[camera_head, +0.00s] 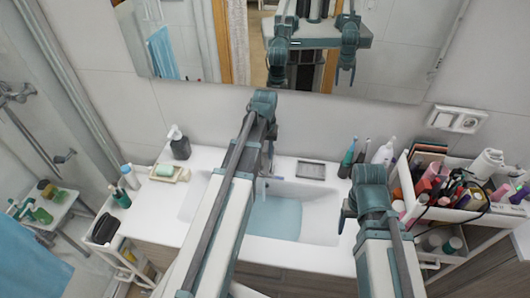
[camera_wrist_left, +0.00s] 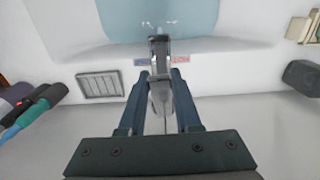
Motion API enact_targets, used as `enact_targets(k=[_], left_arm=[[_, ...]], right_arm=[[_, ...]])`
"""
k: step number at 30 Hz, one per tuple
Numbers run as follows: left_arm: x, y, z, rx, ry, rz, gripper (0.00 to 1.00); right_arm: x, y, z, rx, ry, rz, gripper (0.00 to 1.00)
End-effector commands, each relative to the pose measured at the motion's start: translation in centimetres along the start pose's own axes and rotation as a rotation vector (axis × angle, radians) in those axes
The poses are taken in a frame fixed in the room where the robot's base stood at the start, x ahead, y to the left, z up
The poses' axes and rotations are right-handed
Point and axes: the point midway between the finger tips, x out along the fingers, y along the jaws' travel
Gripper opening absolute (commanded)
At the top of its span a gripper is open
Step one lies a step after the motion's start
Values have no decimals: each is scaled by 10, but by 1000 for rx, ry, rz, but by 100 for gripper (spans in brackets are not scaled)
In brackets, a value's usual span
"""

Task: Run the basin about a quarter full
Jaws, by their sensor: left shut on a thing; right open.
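The white basin (camera_head: 322,212) is set in the counter. Pale blue water (camera_head: 275,218) covers part of its floor; my left arm hides some of the basin. The water also shows in the left wrist view (camera_wrist_left: 190,14), with small white ripples in front of the faucet spout. The metal faucet (camera_wrist_left: 160,48) stands at the basin's back edge, between blue and red marks. My left gripper (camera_wrist_left: 160,82) is shut on the faucet's lever (camera_wrist_left: 158,103); it also shows in the head view (camera_head: 268,158). My right gripper (camera_head: 346,214) is open and empty by the basin's right end.
A soap dish (camera_head: 168,173) and dark dispenser (camera_head: 180,146) stand left of the basin. A grey drain tray (camera_head: 311,169) lies behind it. Bottles and a crowded cosmetics cart (camera_head: 465,215) stand close on the right. The mirror (camera_head: 390,70) hangs behind.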

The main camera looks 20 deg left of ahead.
Motion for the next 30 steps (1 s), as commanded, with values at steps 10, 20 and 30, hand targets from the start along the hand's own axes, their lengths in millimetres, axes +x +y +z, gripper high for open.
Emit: enact_targets(k=[10, 20, 30], left_arm=[[18, 0, 12, 0, 125, 0, 0], [37, 0, 12, -1, 366, -1, 0], [35, 0, 10, 0, 385, 0, 0]], right_arm=[[19, -2, -1, -3, 0, 1, 72], [51, -4, -3, -11, 0, 2, 72], [51, -4, -3, -12, 0, 2, 72]])
